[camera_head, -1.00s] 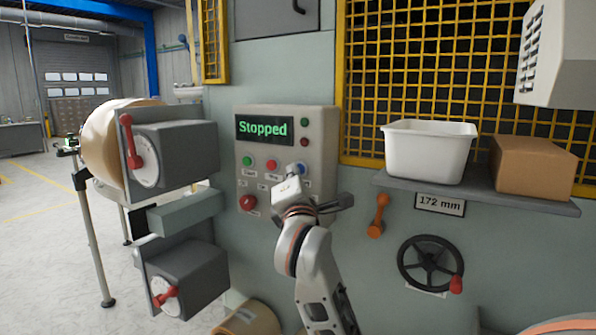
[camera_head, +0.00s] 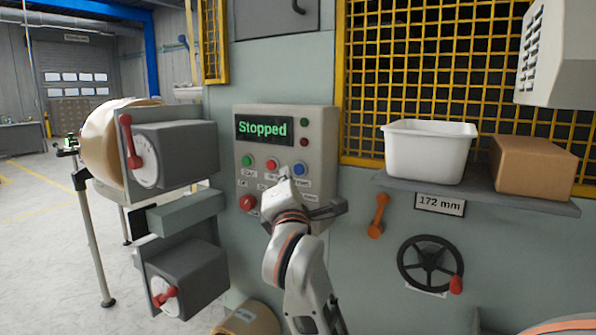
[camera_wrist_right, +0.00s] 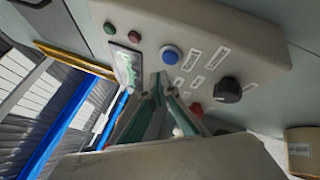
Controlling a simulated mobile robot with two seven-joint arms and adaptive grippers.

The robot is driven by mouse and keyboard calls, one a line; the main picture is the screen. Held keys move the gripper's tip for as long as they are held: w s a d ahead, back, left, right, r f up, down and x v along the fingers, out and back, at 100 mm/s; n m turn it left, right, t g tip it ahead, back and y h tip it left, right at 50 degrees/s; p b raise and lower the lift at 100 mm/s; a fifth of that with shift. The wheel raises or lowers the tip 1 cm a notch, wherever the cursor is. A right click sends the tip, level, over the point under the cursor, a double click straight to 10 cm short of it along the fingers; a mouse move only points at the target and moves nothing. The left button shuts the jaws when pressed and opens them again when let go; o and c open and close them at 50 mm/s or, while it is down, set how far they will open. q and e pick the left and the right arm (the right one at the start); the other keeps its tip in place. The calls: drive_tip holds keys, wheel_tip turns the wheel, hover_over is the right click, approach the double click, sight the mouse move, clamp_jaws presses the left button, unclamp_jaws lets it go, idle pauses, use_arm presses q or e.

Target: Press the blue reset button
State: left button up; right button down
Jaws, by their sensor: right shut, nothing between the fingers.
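The blue button (camera_head: 299,168) is at the right end of a row of buttons on the control panel (camera_head: 318,130). It also shows in the right wrist view (camera_wrist_right: 171,55). My right gripper (camera_head: 285,174) is shut and empty, in front of the panel, with its tip just left of and slightly below the blue button. In the right wrist view my fingertips (camera_wrist_right: 160,80) are close together near the blue button; whether they touch the panel I cannot tell. My left gripper is not in view.
The panel also has a green button (camera_head: 247,162), a red button (camera_head: 272,165), a larger red knob (camera_head: 248,202) and a display (camera_head: 263,129) reading "Stopped". A black knob (camera_wrist_right: 227,90) shows in the wrist view. A shelf (camera_head: 480,192) holds a white bin and a brown box.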

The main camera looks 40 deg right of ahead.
drive_tip(key=a, duration=0.1)
drive_tip(key=s+a, duration=0.1)
drive_tip(key=a, duration=0.1)
drive_tip(key=shift+s+a, duration=0.25)
drive_tip(key=shift+a, duration=0.1)
idle(0.7)
